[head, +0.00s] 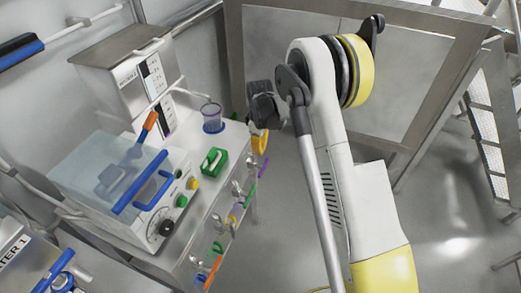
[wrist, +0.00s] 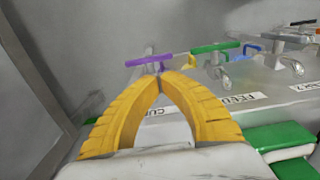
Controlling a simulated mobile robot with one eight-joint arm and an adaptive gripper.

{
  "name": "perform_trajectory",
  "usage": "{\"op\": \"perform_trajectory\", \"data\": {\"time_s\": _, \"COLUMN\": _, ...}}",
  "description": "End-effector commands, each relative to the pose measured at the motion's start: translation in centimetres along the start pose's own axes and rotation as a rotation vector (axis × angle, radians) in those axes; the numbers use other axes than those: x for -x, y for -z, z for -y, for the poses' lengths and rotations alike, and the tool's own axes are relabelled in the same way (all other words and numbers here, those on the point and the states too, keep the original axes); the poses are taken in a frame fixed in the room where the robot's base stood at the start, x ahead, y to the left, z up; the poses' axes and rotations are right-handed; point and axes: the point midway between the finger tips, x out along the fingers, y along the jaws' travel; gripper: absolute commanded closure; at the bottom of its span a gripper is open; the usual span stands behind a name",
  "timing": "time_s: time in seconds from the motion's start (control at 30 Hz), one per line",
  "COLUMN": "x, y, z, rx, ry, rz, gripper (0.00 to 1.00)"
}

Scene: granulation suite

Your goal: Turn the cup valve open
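The cup valve has a purple bar handle (wrist: 149,62) on a metal stem, just beyond my fingertips in the wrist view. A label beginning "CU" (wrist: 154,112) lies partly hidden behind my finger. My gripper (wrist: 160,77) has two yellow ribbed fingers with their tips together. The tips overlap the handle's lower edge in the picture; I cannot tell whether they touch it. In the head view, the purple handle (head: 263,166) is at the bench's right edge, beside my gripper (head: 260,150). A clear purple-tinted cup (head: 211,115) stands on a blue base on the bench.
To the right in the wrist view are a green valve handle (wrist: 215,47) with a "FEED" label (wrist: 238,99) and other valves. A green block (head: 213,161) and a water bath (head: 110,180) with a blue bar are on the bench. Open floor lies to its right.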

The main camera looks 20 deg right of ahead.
Motion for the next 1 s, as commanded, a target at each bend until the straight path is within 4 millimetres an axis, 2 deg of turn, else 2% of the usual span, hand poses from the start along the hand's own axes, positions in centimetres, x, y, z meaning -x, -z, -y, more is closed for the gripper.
{"op": "perform_trajectory", "data": {"time_s": 0.03, "x": -1.6, "y": 0.0, "z": 0.0, "rx": 0.000, "ry": 0.000, "rz": 0.000, "gripper": 1.00}}
{"op": "perform_trajectory", "data": {"time_s": 0.2, "x": -5.3, "y": 0.0, "z": 0.0, "rx": -0.001, "ry": -0.001, "rz": -0.001, "gripper": 1.00}}
{"op": "perform_trajectory", "data": {"time_s": 0.43, "x": -9.3, "y": 0.0, "z": 0.0, "rx": -0.001, "ry": -0.001, "rz": -0.001, "gripper": 1.00}}
{"op": "perform_trajectory", "data": {"time_s": 0.63, "x": -10.8, "y": 0.0, "z": 0.0, "rx": -0.002, "ry": -0.001, "rz": -0.001, "gripper": 1.00}}
{"op": "perform_trajectory", "data": {"time_s": 1.0, "x": -10.8, "y": 0.0, "z": 0.0, "rx": -0.002, "ry": -0.001, "rz": -0.001, "gripper": 1.00}}
